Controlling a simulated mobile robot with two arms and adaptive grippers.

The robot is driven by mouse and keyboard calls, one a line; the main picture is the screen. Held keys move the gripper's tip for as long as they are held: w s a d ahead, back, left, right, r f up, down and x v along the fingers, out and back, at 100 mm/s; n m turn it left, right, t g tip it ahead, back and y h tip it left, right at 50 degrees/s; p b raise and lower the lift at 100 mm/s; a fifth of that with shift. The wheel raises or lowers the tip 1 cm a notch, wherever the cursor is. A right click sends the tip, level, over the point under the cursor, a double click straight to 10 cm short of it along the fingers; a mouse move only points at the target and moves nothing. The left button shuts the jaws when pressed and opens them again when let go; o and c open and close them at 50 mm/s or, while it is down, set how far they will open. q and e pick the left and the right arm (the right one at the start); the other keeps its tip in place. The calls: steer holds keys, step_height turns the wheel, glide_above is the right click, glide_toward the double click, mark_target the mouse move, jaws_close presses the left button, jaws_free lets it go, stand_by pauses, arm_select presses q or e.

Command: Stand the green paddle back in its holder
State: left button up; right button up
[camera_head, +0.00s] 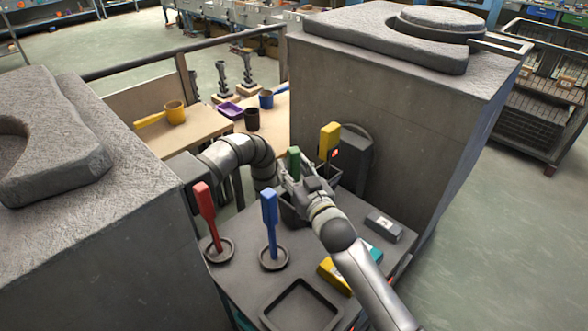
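The green paddle (294,159) shows only its upper part, just behind the fingers of my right gripper (298,176). Its lower part is hidden by that gripper. The fingers are around or directly in front of the paddle; I cannot tell whether they are closed on it. A red paddle (205,210) and a blue paddle (269,219) stand in round dark dishes. A yellow paddle (329,138) stands upright behind the gripper. My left arm bends down behind the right gripper; its gripper is hidden.
An empty square tray (268,316) lies at the front of the dark tabletop. A yellow box (334,276) and a grey box (384,227) lie to the right. Large grey blocks (385,110) flank the table. Mugs and a purple tray (230,111) are on the wooden tables behind.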

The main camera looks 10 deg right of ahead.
steer(key=shift+r, duration=0.15)
steer(key=s+d+b, duration=0.1)
steer(key=s+d, duration=0.1)
steer(key=s, duration=0.9)
steer(key=shift+s+d, duration=0.15)
steer(key=shift+s, duration=0.25)
